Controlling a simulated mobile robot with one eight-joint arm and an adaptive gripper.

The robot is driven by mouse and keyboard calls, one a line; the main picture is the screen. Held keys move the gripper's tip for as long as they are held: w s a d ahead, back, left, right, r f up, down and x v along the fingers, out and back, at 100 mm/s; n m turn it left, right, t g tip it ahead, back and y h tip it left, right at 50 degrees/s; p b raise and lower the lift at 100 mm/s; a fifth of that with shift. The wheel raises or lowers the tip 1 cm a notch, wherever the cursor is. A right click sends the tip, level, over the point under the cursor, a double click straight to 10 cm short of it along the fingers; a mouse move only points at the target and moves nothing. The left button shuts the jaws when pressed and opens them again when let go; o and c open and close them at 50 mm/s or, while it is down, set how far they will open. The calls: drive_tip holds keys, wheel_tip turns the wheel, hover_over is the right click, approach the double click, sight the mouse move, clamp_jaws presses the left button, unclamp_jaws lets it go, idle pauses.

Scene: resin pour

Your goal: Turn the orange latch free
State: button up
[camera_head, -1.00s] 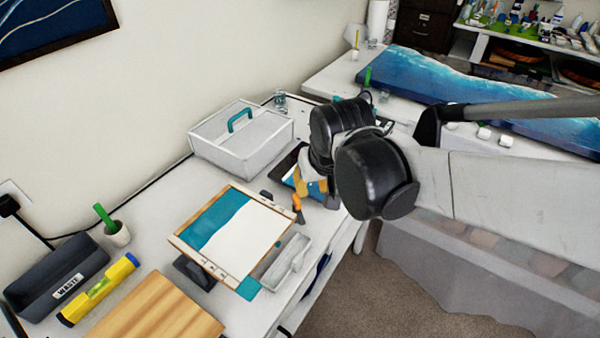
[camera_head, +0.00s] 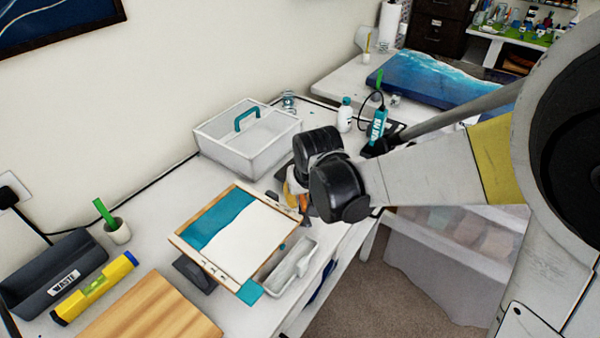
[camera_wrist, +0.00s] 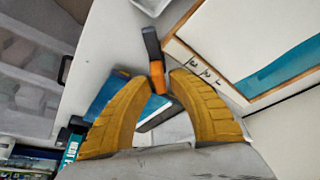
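The orange latch (camera_wrist: 158,77) shows in the wrist view, an orange tab on a dark bar beside the edge of a wood-framed teal and white panel (camera_wrist: 222,84). My gripper (camera_wrist: 162,80) has its two yellow fingers apart, with the orange tab between their tips. A narrow gap shows on the right of the tab; contact on the left is unclear. In the head view the panel's frame (camera_head: 185,241) lies tilted on a dark stand (camera_head: 193,275). My gripper (camera_head: 291,191) is at its far right corner, and my wrist hides much of that spot.
A white caddy with a teal handle (camera_head: 226,153) stands behind the panel. A small white tray (camera_head: 288,267) lies along its right side. A waste bin (camera_head: 45,275), yellow level (camera_head: 94,288) and wooden board (camera_head: 150,315) are at the left. A white bottle (camera_head: 344,114) stands farther back.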

clamp_jaws()
idle(0.4)
drive_tip(key=n+y, duration=0.1)
drive_tip(key=n, duration=0.3)
drive_tip(key=shift+g, duration=0.3)
drive_tip(key=shift+s+a+n+g+y, duration=0.1)
drive_tip(key=shift+n+g+y, duration=0.2)
drive_tip(key=shift+n, duration=0.7)
drive_tip(key=shift+n+g+y, duration=0.2)
drive_tip(key=shift+n+y, duration=0.2)
drive_tip(key=shift+n, duration=0.6)
unclamp_jaws()
